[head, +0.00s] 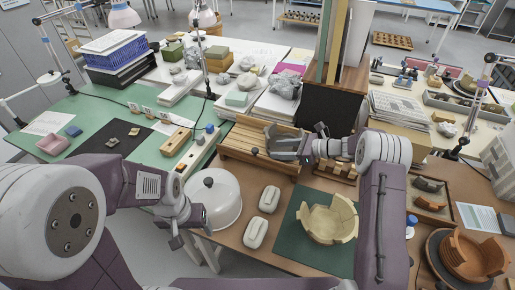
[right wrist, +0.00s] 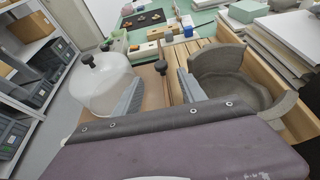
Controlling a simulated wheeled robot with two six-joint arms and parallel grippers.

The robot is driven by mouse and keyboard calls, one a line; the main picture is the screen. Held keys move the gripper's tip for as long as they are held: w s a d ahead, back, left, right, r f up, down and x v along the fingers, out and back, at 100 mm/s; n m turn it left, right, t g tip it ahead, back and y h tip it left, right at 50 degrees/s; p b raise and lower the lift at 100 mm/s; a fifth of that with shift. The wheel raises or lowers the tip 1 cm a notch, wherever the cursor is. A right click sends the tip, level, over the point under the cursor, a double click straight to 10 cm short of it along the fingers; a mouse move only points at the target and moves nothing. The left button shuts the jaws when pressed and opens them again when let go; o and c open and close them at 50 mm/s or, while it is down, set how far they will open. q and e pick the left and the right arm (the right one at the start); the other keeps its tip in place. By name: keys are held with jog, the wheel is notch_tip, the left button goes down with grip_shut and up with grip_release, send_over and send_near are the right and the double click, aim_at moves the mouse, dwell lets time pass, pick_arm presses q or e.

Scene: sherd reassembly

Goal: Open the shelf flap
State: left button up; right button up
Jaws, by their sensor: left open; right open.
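The shelf flap (right wrist: 150,88) appears to be the plain brown panel on the near side of a slatted wooden shelf (head: 232,147). A dark knob (right wrist: 160,67) stands out from it; the knob also shows in the head view (head: 254,151). My right gripper (right wrist: 159,76) is open, its two grey fingers on either side of the knob in the right wrist view; I cannot tell whether they touch it. In the head view the right gripper (head: 272,149) lies over the shelf and hides part of it. My left gripper (head: 174,239) is open and empty, low beside the clear dome.
The clear dome (head: 218,204) stands left of the shelf. A grey broken bowl (right wrist: 236,78) sits on the shelf, close right of my right gripper. Two white blocks and a cream broken bowl (head: 328,218) on a green mat (head: 287,236) lie on the nearer table.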

aim_at(255, 149)
jog(key=shift+d, duration=0.25)
jog(key=x, duration=0.9)
jog(key=shift+w+a+f+p, duration=0.1)
jog(key=shift+w+a+p, duration=0.05)
jog(key=shift+a+p, duration=0.2)
grip_shut()
dwell(0.7)
